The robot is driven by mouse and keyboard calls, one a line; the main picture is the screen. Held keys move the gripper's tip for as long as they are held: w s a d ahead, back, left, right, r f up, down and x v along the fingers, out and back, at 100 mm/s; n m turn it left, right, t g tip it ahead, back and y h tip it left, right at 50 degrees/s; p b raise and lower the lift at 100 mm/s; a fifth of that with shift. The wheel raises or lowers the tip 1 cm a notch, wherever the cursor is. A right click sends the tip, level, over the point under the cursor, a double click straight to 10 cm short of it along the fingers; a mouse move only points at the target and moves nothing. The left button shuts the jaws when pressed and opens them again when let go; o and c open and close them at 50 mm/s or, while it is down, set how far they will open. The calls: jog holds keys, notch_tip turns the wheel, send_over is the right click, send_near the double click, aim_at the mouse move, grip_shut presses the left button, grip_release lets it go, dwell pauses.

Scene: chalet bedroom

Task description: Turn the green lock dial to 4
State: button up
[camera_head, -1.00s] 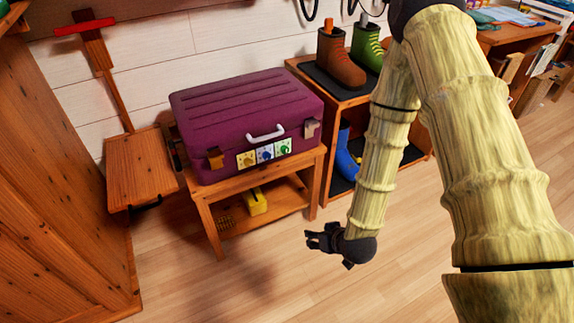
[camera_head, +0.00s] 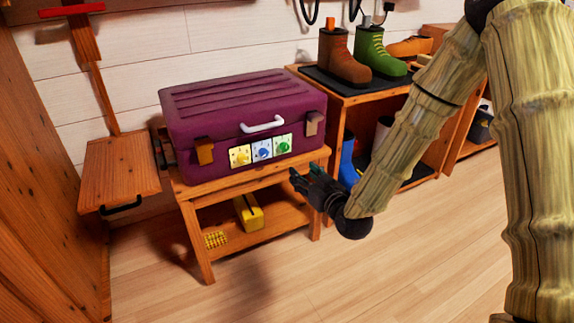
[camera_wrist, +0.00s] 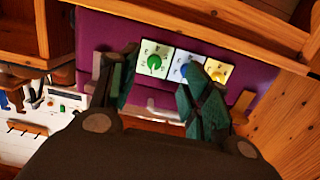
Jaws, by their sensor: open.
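The green lock dial (camera_head: 283,145) is the rightmost of three dials on the front of a purple suitcase (camera_head: 200,120), next to the blue dial (camera_head: 263,149) and the yellow dial (camera_head: 241,156). In the wrist view, the picture is turned over and the green dial (camera_wrist: 154,63) shows between my fingers on a white numbered plate. Its setting is too small to read surely. My gripper (camera_head: 300,178) is open and empty, in front of and below the green dial, apart from it. One finger partly covers the blue dial in the wrist view.
The suitcase stands on a wooden bench (camera_head: 200,188); a yellow box (camera_head: 249,213) lies on its lower shelf. A white handle (camera_head: 262,125) juts out above the dials. A boot rack (camera_head: 345,98) stands close on the right. The floor in front is clear.

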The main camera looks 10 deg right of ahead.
aim_at(286, 148)
jog(key=shift+t, duration=0.6)
jog(key=b+x, duration=0.1)
jog(key=x, duration=0.2)
jog(key=r+b+x, duration=0.1)
jog(key=b+x, duration=0.1)
jog(key=x, duration=0.2)
jog(key=b+x, duration=0.2)
jog(key=x, duration=0.1)
jog(key=shift+w+r, duration=0.25)
jog(key=shift+b+x, duration=0.4)
jog(key=shift+x, duration=0.4)
jog(key=shift+r, duration=0.1)
jog(key=c, duration=1.1)
